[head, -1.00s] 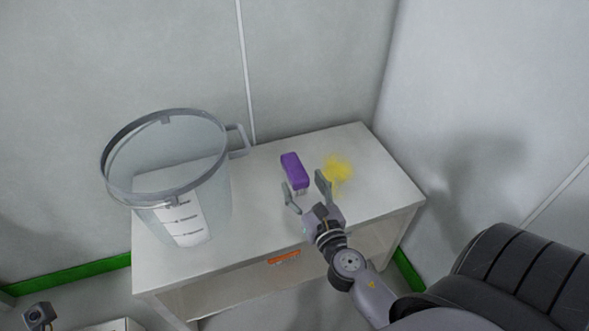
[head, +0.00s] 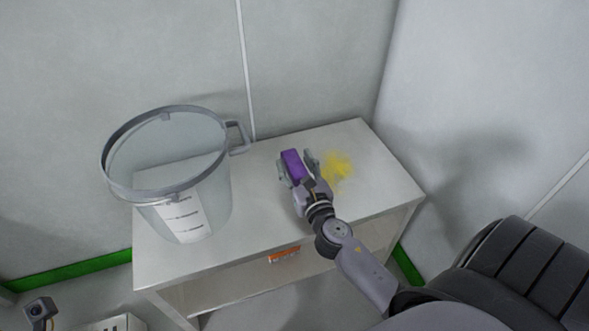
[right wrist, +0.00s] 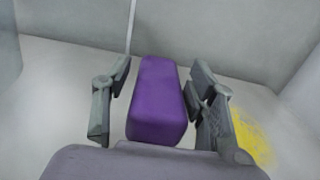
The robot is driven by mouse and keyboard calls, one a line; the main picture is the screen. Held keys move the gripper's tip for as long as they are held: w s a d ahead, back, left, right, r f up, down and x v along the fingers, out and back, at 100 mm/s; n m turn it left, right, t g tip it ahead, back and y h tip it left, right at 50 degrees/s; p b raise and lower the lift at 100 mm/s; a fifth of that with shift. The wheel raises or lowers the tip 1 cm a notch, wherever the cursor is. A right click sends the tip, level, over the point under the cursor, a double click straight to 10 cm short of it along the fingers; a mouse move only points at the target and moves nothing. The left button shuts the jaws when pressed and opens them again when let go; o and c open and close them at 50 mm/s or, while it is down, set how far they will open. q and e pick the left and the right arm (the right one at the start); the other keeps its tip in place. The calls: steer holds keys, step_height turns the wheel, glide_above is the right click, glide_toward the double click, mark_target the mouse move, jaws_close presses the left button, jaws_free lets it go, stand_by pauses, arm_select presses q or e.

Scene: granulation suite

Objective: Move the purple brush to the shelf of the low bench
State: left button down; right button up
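The purple brush (head: 292,163) is on the top of the low bench (head: 254,239), left of a yellow patch. My right gripper (head: 297,166) is around it, one finger on each side. In the right wrist view the brush (right wrist: 157,100) lies between the open fingers (right wrist: 160,95), with a visible gap on the left and a narrow one or light contact on the right. The bench's lower shelf (head: 245,284) shows below the top, under an orange label. Part of my left gripper (head: 40,309) shows at the lower left; its fingers are not clear.
A large clear vessel (head: 170,185) with a grey rim and handle stands on the bench's left part. A yellow powder patch (head: 338,167) lies right of the gripper. Walls close in behind and at right. The bench top's right end is clear.

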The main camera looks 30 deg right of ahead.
steer(key=c, duration=1.1)
